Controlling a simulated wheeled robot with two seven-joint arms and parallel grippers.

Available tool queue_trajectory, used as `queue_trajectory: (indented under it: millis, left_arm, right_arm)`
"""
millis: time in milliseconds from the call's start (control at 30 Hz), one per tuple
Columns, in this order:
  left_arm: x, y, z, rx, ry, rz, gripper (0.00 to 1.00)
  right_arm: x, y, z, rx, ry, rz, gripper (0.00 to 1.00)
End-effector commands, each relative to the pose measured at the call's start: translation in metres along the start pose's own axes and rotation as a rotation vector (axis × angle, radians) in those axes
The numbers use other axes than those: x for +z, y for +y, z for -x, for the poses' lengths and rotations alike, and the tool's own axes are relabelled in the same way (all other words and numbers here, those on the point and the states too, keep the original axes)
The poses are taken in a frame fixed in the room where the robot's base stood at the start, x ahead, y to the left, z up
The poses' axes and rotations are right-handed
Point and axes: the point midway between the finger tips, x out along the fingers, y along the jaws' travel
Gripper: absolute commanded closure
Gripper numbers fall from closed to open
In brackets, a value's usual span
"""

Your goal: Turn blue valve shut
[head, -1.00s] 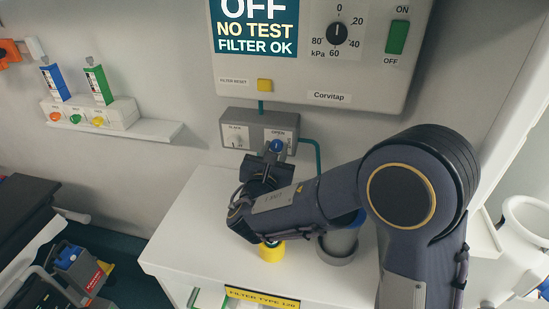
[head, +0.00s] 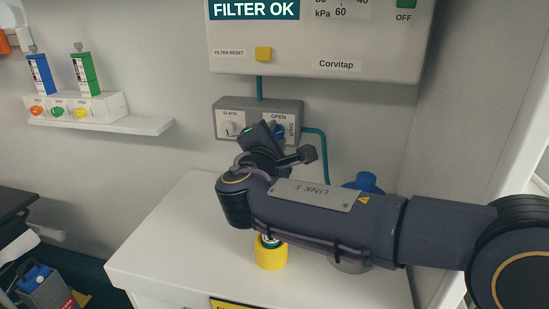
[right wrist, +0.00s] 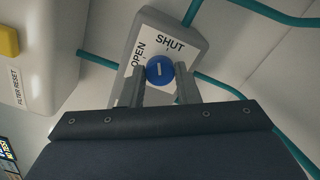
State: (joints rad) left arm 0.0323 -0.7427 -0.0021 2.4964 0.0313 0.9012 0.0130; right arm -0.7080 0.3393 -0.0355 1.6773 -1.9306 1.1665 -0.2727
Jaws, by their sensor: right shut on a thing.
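The blue valve (head: 279,131) is a round knob on a small grey box (head: 232,107) on the wall, at its OPEN/SHUT plate. My right gripper (head: 272,132) is at the knob and partly covers it. In the right wrist view the blue valve (right wrist: 159,70) sits between the two fingertips of my right gripper (right wrist: 161,84), which is shut on it. The knob's white mark runs roughly up and down there, with SHUT above and OPEN at the left. My left gripper is not in view.
A large panel (head: 385,60) with a yellow button (head: 263,54) hangs above the box. Teal pipes (head: 322,150) run beside it. Below, a white cabinet top (head: 150,240) bears a yellow cup (head: 271,257) and a blue-topped container (head: 366,181). A shelf with bottles (head: 150,126) is at the left.

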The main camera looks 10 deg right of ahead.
Motion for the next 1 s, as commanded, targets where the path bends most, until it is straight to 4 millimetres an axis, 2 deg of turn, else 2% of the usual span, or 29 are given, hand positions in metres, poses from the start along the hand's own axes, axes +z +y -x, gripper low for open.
queue_trajectory:
  millis: [33,100,400,700,1000]
  left_arm:
    - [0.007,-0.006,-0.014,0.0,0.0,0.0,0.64]
    - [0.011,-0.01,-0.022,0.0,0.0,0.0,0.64]
    - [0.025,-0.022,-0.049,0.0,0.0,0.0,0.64]
    - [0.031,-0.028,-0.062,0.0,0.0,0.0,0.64]
    - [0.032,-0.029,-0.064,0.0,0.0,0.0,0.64]
  right_arm:
    - [-0.004,-0.007,0.0,0.001,-0.001,-0.046,0.94]
    - [-0.003,-0.007,0.0,0.0,-0.001,-0.11,0.94]
    - [-0.002,-0.005,0.0,0.0,0.0,-0.334,0.94]
    - [-0.001,-0.002,0.0,-0.002,-0.001,-0.458,0.94]
    - [0.0,-0.001,0.0,-0.002,-0.001,-0.49,0.94]
